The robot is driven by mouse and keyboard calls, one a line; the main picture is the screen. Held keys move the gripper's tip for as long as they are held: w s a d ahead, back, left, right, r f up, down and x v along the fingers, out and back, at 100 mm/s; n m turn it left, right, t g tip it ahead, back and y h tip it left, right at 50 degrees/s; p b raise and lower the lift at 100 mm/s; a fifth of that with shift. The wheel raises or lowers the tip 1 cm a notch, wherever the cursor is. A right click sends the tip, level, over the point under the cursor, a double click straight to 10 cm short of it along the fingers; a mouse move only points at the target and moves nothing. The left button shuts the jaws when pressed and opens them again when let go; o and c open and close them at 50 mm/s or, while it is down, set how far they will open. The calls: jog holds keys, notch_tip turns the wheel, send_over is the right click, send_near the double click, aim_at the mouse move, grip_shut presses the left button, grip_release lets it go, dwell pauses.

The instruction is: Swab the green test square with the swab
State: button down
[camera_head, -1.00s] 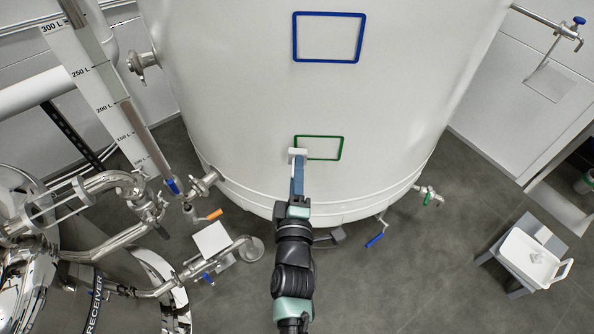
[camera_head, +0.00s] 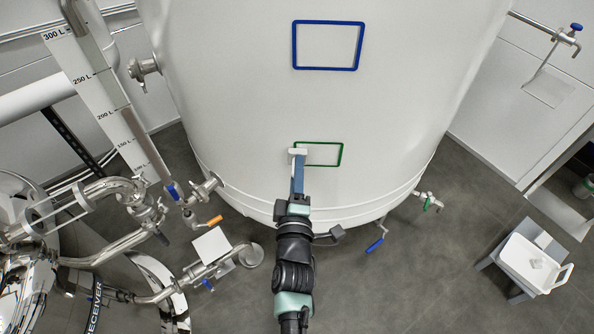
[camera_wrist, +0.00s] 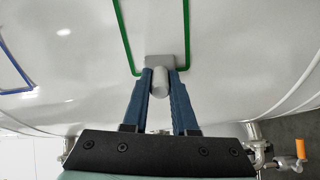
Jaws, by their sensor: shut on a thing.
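The green test square (camera_head: 341,155) is a green outline on the lower front of the white tank. My gripper (camera_head: 298,168) is in front of its left side, blue fingers shut on the swab (camera_head: 298,151), which has a pale block-like head. The head covers part of the outline's left side in the head view. In the wrist view, the green outline (camera_wrist: 187,35) reaches down to either side of the swab's grey head (camera_wrist: 160,60), and the short round handle is between the fingertips (camera_wrist: 160,84). I cannot tell whether the head touches the tank.
A blue square outline (camera_head: 328,69) is higher on the tank (camera_head: 420,100). Pipes and valves (camera_head: 125,225) crowd the left. Valve handles (camera_head: 375,245) stick out below the tank. A white tray (camera_head: 525,270) stands on a stand at right. The floor between is clear.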

jog(key=shift+d+f+b, duration=0.15)
jog(key=shift+d+b, duration=0.1)
jog(key=shift+b, duration=0.55)
jog(key=d+b, duration=0.2)
jog(key=b, duration=0.3)
jog(key=shift+s+d, duration=0.15)
jog(key=shift+d, duration=0.15)
jog(key=shift+d+b, duration=0.45)
jog(key=shift+b, duration=0.75)
jog(key=d+b, duration=0.1)
jog(key=b, duration=0.2)
jog(key=shift+d+b, duration=0.55)
jog(key=shift+b, duration=0.15)
jog(key=d+b, duration=0.2)
jog(key=b, duration=0.1)
jog(key=shift+d+b, duration=0.35)
jog(key=shift+b, duration=0.15)
